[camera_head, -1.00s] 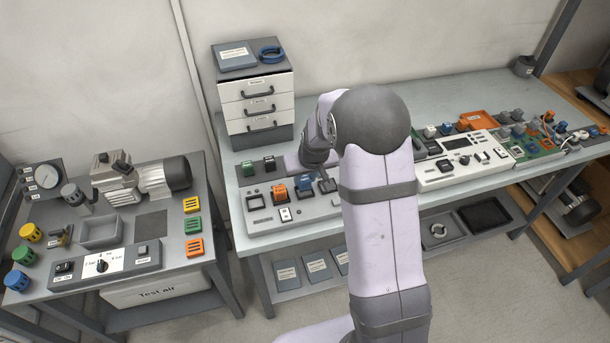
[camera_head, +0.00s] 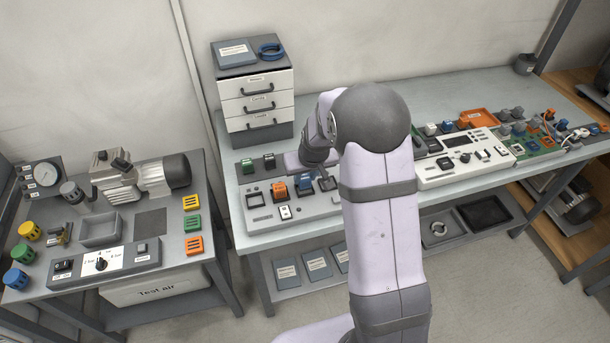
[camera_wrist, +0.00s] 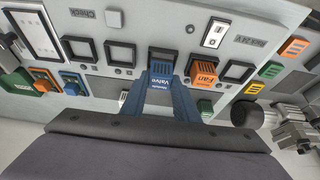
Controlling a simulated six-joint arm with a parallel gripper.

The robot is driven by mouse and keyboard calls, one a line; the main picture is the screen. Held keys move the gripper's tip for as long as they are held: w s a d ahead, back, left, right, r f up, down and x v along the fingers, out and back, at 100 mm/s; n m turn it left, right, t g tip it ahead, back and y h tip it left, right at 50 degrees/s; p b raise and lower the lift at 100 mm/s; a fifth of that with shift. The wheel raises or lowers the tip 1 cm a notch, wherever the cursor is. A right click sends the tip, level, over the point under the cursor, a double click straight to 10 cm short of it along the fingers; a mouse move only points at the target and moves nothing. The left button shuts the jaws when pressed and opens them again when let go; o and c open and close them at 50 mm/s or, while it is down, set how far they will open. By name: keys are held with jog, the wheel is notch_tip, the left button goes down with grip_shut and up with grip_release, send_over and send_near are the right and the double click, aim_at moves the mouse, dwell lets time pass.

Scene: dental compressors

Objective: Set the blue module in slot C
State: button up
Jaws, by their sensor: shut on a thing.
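The blue module (camera_wrist: 160,84) has a white label that seems to read "Valve". In the wrist view it is between the two fingers of my gripper (camera_wrist: 163,76), which is shut on it. Its far end meets a dark square slot frame (camera_wrist: 163,56), beside the orange Fan module (camera_wrist: 204,69). In the head view the blue module (camera_head: 304,182) is at the panel, just right of the orange module (camera_head: 279,189). I cannot tell whether it is fully seated. Slot letters are too small to read. My arm hides part of the panel.
An empty frame (camera_wrist: 240,70) lies beyond the orange module, and two more frames, including one (camera_wrist: 120,53), lie on the other side. A drawer unit (camera_head: 258,100) stands at the back. A side bench holds a pump (camera_head: 115,175).

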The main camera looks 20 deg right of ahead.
jog(key=shift+f+b, duration=0.9)
jog(key=shift+f, duration=0.1)
dwell(0.9)
jog(key=o, duration=1.5)
jog(key=shift+c, duration=0.2)
jog(key=shift+r, duration=0.1)
jog(key=shift+r+p, duration=2.75)
jog(key=shift+r, duration=0.75)
